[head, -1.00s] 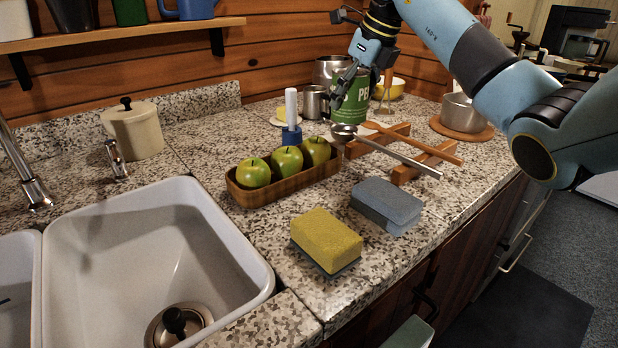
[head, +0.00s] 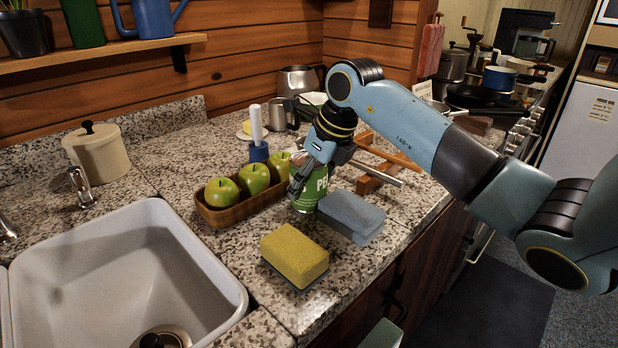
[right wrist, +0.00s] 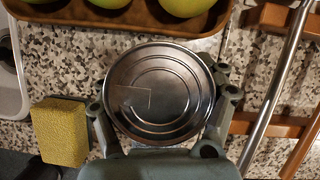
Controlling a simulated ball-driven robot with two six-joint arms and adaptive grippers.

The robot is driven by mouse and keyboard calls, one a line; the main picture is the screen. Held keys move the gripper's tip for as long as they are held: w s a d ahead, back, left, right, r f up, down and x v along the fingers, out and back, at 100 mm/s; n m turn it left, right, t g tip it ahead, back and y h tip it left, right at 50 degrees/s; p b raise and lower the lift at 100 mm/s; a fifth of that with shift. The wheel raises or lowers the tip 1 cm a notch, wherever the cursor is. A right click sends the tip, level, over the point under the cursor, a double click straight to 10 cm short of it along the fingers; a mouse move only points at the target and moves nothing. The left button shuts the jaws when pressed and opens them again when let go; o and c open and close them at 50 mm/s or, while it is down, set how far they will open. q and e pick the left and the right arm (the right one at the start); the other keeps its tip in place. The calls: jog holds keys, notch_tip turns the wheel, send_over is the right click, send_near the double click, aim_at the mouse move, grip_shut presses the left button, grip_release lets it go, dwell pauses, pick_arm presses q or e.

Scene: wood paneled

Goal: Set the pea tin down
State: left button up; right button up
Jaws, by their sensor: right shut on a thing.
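The pea tin (head: 312,192) is green with white lettering and upright. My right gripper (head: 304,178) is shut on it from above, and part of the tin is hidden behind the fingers. The tin is between the apple tray and the blue-grey sponge, at or just above the counter; I cannot tell whether its base touches. In the right wrist view the tin's round metal lid (right wrist: 160,92) sits between the fingers of the right gripper (right wrist: 163,115).
A wooden tray (head: 240,214) of green apples is left of the tin. A blue-grey sponge (head: 352,215) is close on its right and a yellow sponge (head: 295,254) in front. A wooden rack (head: 372,178) with a ladle is behind. The sink (head: 215,270) is at the left.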

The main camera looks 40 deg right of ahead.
jog(key=shift+f, duration=0.1)
jog(key=o, duration=1.7)
